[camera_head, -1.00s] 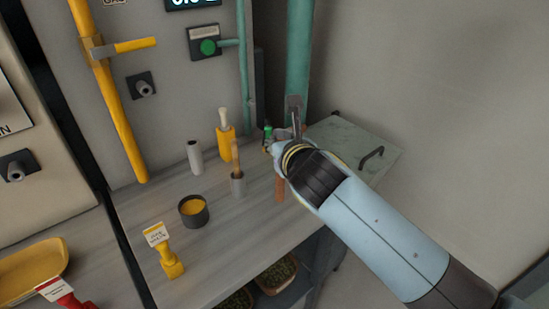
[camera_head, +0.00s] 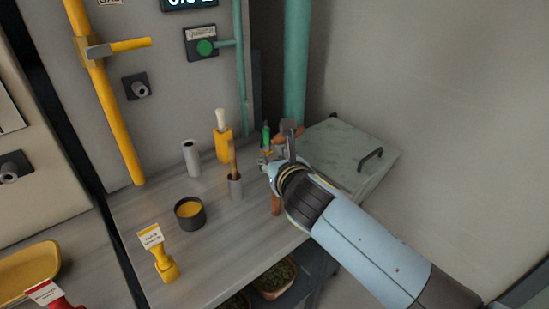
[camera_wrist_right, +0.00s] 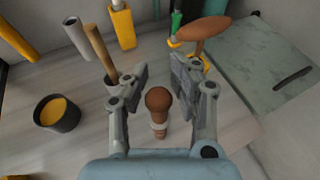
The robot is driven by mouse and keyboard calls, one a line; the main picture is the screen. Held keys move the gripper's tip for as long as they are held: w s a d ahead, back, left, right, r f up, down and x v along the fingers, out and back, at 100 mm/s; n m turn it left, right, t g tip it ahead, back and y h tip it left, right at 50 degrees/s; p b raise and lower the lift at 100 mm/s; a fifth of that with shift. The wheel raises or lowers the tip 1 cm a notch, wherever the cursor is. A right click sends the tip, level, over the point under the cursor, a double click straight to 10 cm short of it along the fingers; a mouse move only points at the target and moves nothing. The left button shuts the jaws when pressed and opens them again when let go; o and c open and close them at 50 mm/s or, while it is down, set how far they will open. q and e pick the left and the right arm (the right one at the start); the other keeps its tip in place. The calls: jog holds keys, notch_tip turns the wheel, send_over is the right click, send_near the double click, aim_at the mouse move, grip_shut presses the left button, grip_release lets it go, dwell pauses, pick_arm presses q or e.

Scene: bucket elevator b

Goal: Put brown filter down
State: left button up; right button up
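My right gripper (camera_head: 278,146) is over the right part of the grey worktop. In the right wrist view its two fingers (camera_wrist_right: 158,70) are apart, with nothing clamped between them. A brown, rounded wooden-looking piece on a pale collar (camera_wrist_right: 158,104) shows below and between the fingers. A brown elongated piece (camera_wrist_right: 205,33) lies beyond the right finger, close to a yellow part. I cannot tell which brown piece is the filter. In the head view a brown upright part (camera_head: 276,204) shows just below the gripper, partly hidden by it. My left gripper is not in view.
A grey cylinder (camera_head: 191,158), a yellow holder with a brush (camera_head: 222,146), a cup with a wooden handle (camera_head: 235,186) and a dark pot of yellow contents (camera_head: 190,214) stand left of the gripper. A lidded box (camera_head: 340,150) is at right. A green pipe (camera_head: 297,60) rises behind.

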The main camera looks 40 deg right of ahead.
jog(key=shift+r, duration=0.25)
jog(key=p+v, duration=0.5)
jog(key=v, duration=0.6)
jog(key=s+a+f+m+g+y, duration=0.1)
jog(key=s+f+m+g, duration=0.1)
jog(key=s+f+m, duration=0.5)
jog(key=s+f+m+g+y, duration=0.1)
jog(key=s+f+m+g, duration=0.15)
jog(key=f, duration=0.85)
jog(key=s+a+f+m+g+y, duration=0.1)
jog(key=s+f+m+g, duration=0.1)
jog(key=s+f+m, duration=0.5)
jog(key=s+d+f+m+g, duration=0.2)
jog(key=s+f+m, duration=0.5)
jog(key=s, duration=0.3)
jog(key=s+d+f+m+g, duration=0.3)
jog(key=s+f+m, duration=0.4)
jog(key=s, duration=0.3)
jog(key=shift+d+m+g+y, duration=0.2)
jog(key=shift+m+g+y, duration=0.2)
jog(key=shift+m, duration=0.45)
